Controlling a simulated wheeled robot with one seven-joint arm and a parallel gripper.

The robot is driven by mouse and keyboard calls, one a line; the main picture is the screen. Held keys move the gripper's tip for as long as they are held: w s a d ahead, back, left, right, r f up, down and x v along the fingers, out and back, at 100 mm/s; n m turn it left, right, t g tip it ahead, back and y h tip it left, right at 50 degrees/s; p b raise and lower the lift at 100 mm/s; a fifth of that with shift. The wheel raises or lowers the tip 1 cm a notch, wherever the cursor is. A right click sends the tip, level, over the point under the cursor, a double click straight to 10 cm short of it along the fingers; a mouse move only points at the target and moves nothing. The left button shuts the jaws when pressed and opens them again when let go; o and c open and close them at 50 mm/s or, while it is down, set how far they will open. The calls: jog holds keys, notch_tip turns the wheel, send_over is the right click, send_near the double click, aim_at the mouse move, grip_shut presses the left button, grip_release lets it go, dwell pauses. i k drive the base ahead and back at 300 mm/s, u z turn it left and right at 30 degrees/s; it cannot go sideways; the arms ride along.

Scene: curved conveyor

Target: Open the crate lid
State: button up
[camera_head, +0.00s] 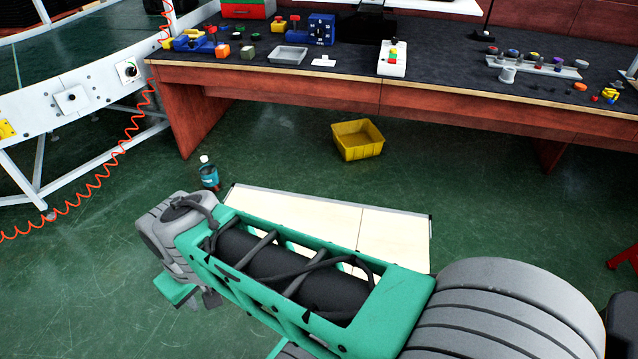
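A flat cream-coloured top of two panels with a thin metal edge, likely the crate lid (395,235), lies in the middle of the camera_head view, low over the green floor. A narrow seam runs between its panels, and it looks closed and level. My green and grey arm crosses in front of it and hides its near side and whatever is below. No handle or latch shows on the visible part. My gripper's fingers do not show; only arm links are in view, with the arm's bend left of the lid.
A long workbench (290,77) with small parts spans the back. A white curved conveyor (75,98) and a coiled orange cable (100,180) are at left. Floor at right is mostly clear.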

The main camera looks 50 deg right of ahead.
aim_at(400, 237)
jog(key=z, duration=0.3)
jog(key=i, duration=0.85)
jog(key=u, duration=0.2)
